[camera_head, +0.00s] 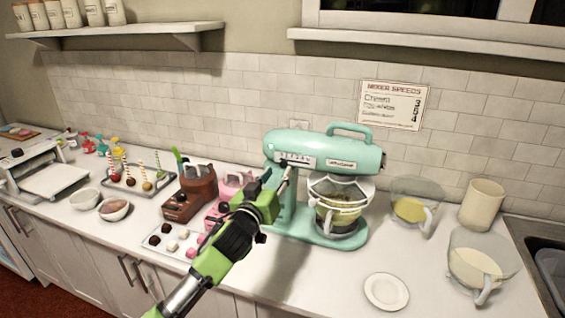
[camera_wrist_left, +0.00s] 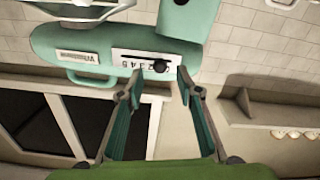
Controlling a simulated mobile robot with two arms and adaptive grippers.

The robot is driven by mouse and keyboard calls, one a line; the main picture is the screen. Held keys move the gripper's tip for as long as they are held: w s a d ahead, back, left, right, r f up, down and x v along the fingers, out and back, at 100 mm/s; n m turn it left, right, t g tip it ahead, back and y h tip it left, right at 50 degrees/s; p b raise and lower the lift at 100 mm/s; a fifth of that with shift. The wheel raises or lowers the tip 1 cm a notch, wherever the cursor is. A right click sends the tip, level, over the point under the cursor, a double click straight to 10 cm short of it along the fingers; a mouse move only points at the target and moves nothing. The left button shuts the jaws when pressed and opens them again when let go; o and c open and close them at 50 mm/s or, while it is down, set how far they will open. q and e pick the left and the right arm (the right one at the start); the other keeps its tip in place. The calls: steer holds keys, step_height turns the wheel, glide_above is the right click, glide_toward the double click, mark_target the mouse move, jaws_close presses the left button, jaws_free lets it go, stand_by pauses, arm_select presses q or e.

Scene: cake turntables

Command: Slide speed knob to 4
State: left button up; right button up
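The teal stand mixer (camera_head: 325,150) stands against the tiled wall and also shows, upside down, in the left wrist view (camera_wrist_left: 100,42). Its white speed scale (camera_wrist_left: 128,58) has a dark slot with printed digits. The round black speed knob (camera_wrist_left: 160,66) sits near the right end of the scale in the wrist view, with several digits to its left. My left gripper (camera_head: 280,172) is in front of the mixer head. In the wrist view its fingers (camera_wrist_left: 160,75) are open and empty, with the knob appearing between the tips; contact cannot be told. My right gripper is out of view.
A mixing bowl (camera_head: 340,205) sits under the mixer head. A "Mixer Speeds" sign (camera_head: 393,104) hangs behind. Glass jugs (camera_head: 482,268) and a plate (camera_head: 386,291) stand right. A brown chocolate machine (camera_head: 192,193) and a sweets tray (camera_head: 172,243) are left of the mixer.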

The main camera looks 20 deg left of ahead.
mark_target(283, 166)
arm_select(q)
steer(key=shift+w+p, duration=0.5)
steer(key=shift+w, duration=2.05)
